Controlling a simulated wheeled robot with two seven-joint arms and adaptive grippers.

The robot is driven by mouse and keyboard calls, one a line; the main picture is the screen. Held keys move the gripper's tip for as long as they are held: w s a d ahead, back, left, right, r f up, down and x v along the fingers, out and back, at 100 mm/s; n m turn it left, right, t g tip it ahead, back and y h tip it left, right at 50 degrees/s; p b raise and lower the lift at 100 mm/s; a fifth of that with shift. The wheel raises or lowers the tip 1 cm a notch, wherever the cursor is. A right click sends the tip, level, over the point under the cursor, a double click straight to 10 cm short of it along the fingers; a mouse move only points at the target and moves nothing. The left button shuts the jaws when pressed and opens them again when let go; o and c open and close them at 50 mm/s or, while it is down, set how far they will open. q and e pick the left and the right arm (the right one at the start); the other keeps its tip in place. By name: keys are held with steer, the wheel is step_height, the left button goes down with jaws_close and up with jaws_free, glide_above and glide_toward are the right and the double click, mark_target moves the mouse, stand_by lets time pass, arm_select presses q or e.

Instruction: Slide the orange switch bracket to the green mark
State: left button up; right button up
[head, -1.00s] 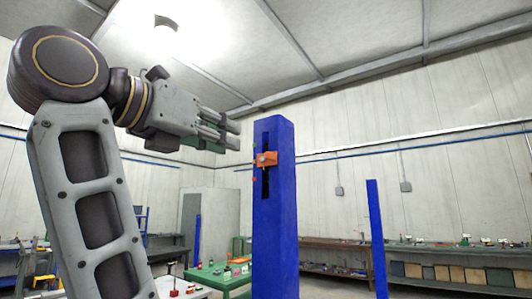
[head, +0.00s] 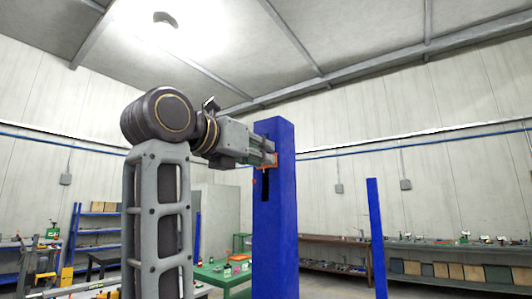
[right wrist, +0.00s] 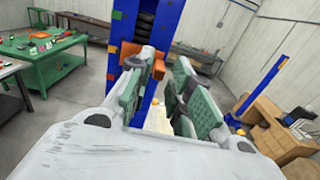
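The orange switch bracket (head: 268,161) sits on the upper part of a blue upright post (head: 281,215), at a dark vertical slot. In the head view my right gripper (head: 270,152) is at the bracket and partly covers it. I cannot tell whether a finger touches the bracket. A small reddish mark (head: 254,180) shows on the post's left edge. My left gripper is not in view.
A green table (head: 222,276) with small parts stands behind the post to the left. A second, thinner blue post (head: 376,235) stands to the right. Long benches (head: 440,248) line the back wall. The space around the post's upper part looks clear.

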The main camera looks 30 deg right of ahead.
steer(key=x, duration=0.2)
steer(key=shift+w+d, duration=0.1)
steer(key=shift+d, duration=0.25)
steer(key=shift+c, duration=0.2)
jaws_close()
